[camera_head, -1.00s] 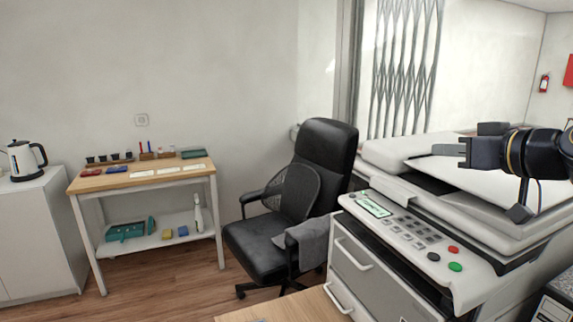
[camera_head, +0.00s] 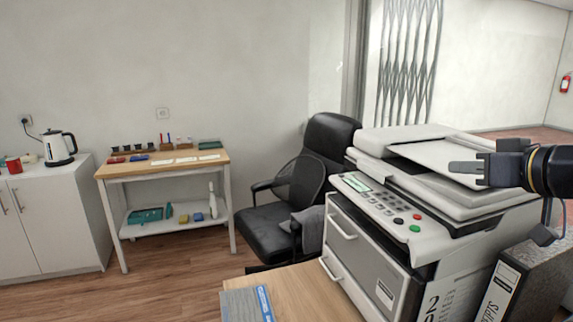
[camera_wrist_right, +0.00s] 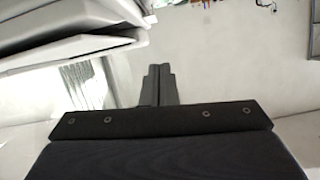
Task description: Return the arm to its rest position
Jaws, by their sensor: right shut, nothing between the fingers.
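My right gripper (camera_head: 468,168) comes in from the right edge in the head view, in front of the white copier (camera_head: 440,190) and overlapping its top in the picture. Its fingers point left. In the right wrist view its dark fingers (camera_wrist_right: 159,85) stand together in the middle, shut with nothing between them. Part of the pale copier also shows at the upper left of the wrist view (camera_wrist_right: 60,30). My left gripper is not in view.
A wooden desk (camera_head: 290,290) with a blue-grey booklet (camera_head: 247,303) lies at the bottom. A black binder (camera_head: 530,280) stands at the lower right. A black office chair (camera_head: 270,232) is left of the copier. A side table (camera_head: 130,172) and a cabinet (camera_head: 55,230) with a kettle (camera_head: 59,148) stand farther left.

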